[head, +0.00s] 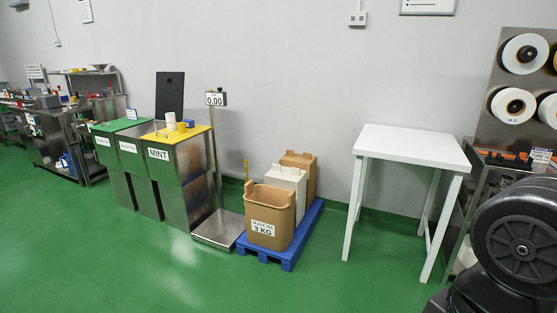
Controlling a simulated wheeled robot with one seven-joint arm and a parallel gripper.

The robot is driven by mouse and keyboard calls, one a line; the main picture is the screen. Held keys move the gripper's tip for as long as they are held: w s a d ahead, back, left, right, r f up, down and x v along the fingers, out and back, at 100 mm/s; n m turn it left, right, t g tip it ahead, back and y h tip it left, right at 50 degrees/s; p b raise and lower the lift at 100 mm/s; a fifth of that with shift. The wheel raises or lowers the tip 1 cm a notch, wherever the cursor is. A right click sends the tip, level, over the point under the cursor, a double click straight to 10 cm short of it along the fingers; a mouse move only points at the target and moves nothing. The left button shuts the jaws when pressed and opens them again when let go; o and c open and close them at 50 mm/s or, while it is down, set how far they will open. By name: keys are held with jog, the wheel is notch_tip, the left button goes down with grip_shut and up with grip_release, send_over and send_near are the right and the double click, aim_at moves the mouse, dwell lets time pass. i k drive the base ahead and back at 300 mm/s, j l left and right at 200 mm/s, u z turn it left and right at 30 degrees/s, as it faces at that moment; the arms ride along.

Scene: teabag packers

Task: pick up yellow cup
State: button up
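A small yellow cup-like object (182,127) stands on the yellow lid of the steel bin labelled MINT (160,153), at left of centre in the head view. It stands beside a taller pale cylinder (171,120). It is small at this distance, so I cannot make out its rim or handle. My gripper is not in view, so its state and its place relative to the cup do not show.
A steel platform scale (217,230) stands right of the bin. A blue pallet (284,256) carries several tubs. A bare white table (412,143) and a rack of spools (520,54) are at right. Steel benches (75,135) stand far left. Green floor in front is clear.

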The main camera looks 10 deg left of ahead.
aim_at(182, 126)
jog(key=i+j+u, duration=0.15)
jog(key=i+u, duration=0.35)
jog(key=i, duration=0.45)
jog(key=i+l+u, duration=0.25)
jog(key=i+u, duration=0.2)
jog(key=i, duration=0.5)
jog(key=i+j, duration=1.25)
jog(key=i+j+u, duration=0.35)
jog(key=i, duration=0.15)
jog(key=i+u, duration=0.35)
jog(key=i, duration=0.15)
jog(key=i+j+z, duration=0.1)
jog(key=i, duration=0.35)
jog(key=i+j+z, duration=0.15)
jog(key=i, duration=0.3)
jog(key=i+j+z, duration=0.1)
jog(key=i, duration=0.35)
jog(key=i+j+z, duration=0.1)
jog(key=i, duration=0.35)
jog(key=j, duration=0.1)
